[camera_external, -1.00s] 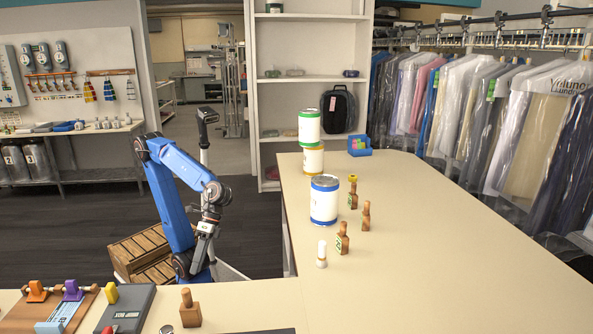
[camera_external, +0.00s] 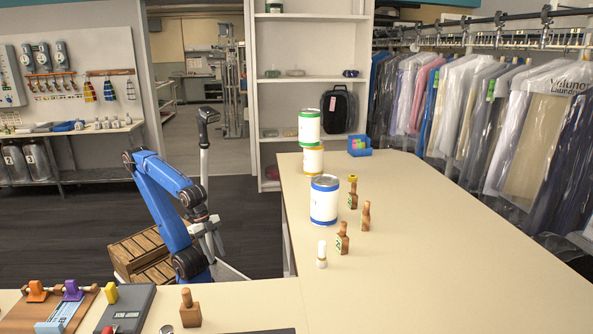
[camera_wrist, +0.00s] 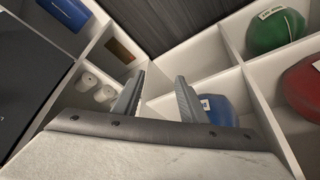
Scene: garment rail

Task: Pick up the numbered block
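Several small wooden blocks with turned knobs stand on the long cream table. The marks are too small to read with certainty, so I cannot tell which is the numbered block. My gripper (camera_external: 212,240) is left of the table, apart from these blocks and partly hidden among my arm links. In the wrist view its two fingers (camera_wrist: 157,92) are spread, with nothing between them, over white compartments. No wooden block with a knob is visible there.
A blue-banded can (camera_external: 324,200) stands beside the blocks, with two stacked cans (camera_external: 311,145) behind. A white peg (camera_external: 321,255) is in front. White compartments (camera_wrist: 165,103) hold green, red and blue bundles. The table's right side is clear.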

